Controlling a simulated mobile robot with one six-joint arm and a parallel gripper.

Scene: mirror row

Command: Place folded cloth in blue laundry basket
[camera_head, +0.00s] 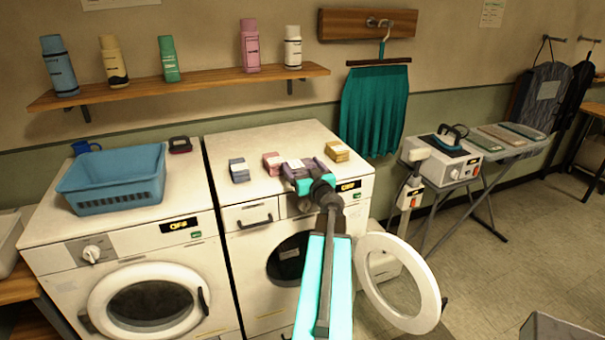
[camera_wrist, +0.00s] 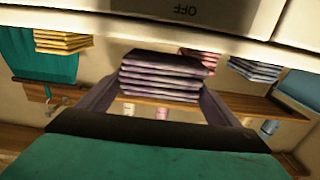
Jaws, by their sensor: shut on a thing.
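My gripper (camera_head: 305,170) is shut on a folded purple cloth (camera_head: 296,165) above or at the front edge of the right washer's top; I cannot tell whether the cloth touches the top. In the wrist view the purple cloth (camera_wrist: 162,78) sits between my two fingers as a layered stack. The blue laundry basket (camera_head: 112,182) stands on the left washer's top, left of my gripper. Its inside looks empty from here, though the near wall hides part of the floor.
Blue-grey (camera_head: 239,170), pink (camera_head: 271,162) and yellow (camera_head: 337,150) folded cloths lie around the purple one. A shelf (camera_head: 190,84) with bottles hangs above. The right washer's door (camera_head: 430,290) stands open.

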